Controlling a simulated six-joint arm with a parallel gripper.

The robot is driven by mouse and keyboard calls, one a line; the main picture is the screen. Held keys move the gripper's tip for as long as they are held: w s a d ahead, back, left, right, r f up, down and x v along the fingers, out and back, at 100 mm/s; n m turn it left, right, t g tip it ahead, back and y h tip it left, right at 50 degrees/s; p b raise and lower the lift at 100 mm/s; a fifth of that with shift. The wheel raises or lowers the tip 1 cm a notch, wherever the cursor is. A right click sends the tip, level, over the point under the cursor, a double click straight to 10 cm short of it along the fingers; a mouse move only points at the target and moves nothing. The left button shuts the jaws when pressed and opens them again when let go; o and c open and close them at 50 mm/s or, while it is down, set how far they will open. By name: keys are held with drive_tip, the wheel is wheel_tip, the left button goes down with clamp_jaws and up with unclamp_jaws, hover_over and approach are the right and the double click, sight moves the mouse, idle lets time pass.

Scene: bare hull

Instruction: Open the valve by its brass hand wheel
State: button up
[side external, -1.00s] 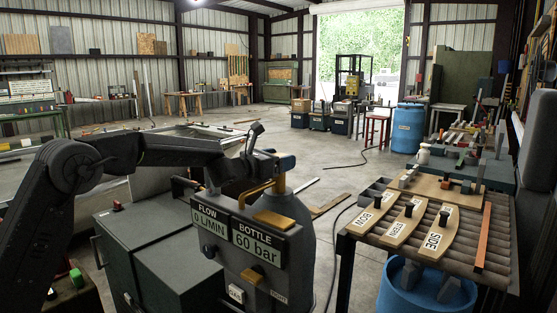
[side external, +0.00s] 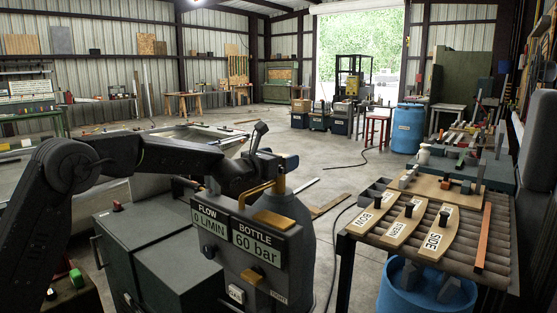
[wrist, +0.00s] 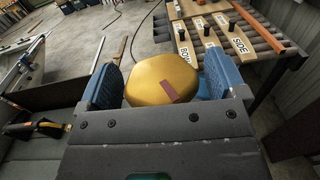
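The brass hand wheel (wrist: 162,80) fills the middle of the wrist view, a flat-topped gold knob with a reddish mark near its right side. My gripper (wrist: 163,84) has one blue finger on each side of the wheel. The fingers are very close to its edges; I cannot tell whether both press on it. In the side view my gripper (side external: 279,163) is above the grey bottle (side external: 291,209) and hides most of the wheel. Brass valve parts (side external: 272,219) show below it. The panel (side external: 245,233) reads FLOW 0 L/MIN and BOTTLE 60 bar.
A slatted table (side external: 388,243) with wooden pieces labelled BOW, STERN and SIDE stands to the right. A dark green cabinet (side external: 150,252) is left of the panel. A blue tub (side external: 408,297) is under the table. Open floor lies behind the bottle.

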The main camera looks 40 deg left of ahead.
drive_tip(key=shift+o, duration=0.5)
drive_tip(key=shift+f, duration=0.1)
drive_tip(key=shift+s, duration=0.1)
drive_tip(key=s, duration=1.3)
drive_tip(key=shift+s+a, duration=0.3)
drive_tip(key=shift+s, duration=0.05)
